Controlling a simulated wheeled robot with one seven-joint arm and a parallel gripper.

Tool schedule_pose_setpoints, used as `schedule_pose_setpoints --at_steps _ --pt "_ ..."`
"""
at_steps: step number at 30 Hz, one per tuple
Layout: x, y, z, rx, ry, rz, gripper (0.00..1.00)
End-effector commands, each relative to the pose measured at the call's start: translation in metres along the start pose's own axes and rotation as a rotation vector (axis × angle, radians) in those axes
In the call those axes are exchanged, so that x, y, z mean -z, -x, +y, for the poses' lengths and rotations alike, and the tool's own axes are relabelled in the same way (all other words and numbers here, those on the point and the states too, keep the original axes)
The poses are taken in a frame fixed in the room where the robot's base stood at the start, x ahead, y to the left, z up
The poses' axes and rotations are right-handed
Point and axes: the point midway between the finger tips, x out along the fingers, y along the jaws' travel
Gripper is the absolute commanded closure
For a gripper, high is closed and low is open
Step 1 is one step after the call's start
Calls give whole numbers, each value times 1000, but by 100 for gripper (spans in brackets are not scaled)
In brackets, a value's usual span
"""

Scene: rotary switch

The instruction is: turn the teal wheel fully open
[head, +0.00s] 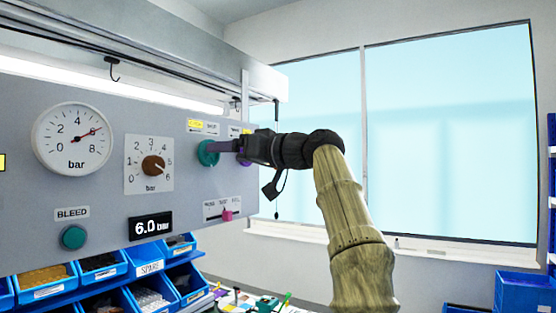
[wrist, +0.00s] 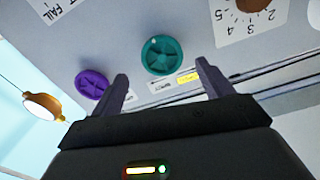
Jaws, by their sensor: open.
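The teal wheel (head: 207,153) is a round knob on the grey panel, partly behind my gripper in the head view. In the wrist view the teal wheel (wrist: 162,56) shows whole, with a pale dot near its upper left rim and a yellow label beside it. My gripper (head: 222,147) is open, its fingers pointing at the panel near the teal wheel. In the wrist view the fingers of my gripper (wrist: 165,85) stand apart, with the teal wheel between and beyond their tips. I cannot tell whether a finger touches it.
A purple wheel (wrist: 92,84) sits close beside the teal one, near a fingertip. The panel (head: 108,205) also bears a gauge (head: 72,138), a brown knob (head: 153,165), a teal BLEED button (head: 73,237) and a pink slider (head: 227,215). Blue bins (head: 100,266) stand below.

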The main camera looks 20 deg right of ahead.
Motion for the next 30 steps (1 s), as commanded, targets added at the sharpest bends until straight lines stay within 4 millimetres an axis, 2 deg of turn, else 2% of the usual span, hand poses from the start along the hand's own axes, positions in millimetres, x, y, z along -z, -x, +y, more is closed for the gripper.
schedule_pose_setpoints --at_steps 1,12,18,23,30 --pt "-4 12 1 -4 2 1 21" --pt "-3 85 1 -3 1 0 21" --pt "-2 119 1 -1 1 -1 21" --pt "-1 132 1 -1 1 -2 21" --pt "-1 132 0 1 0 -3 21"
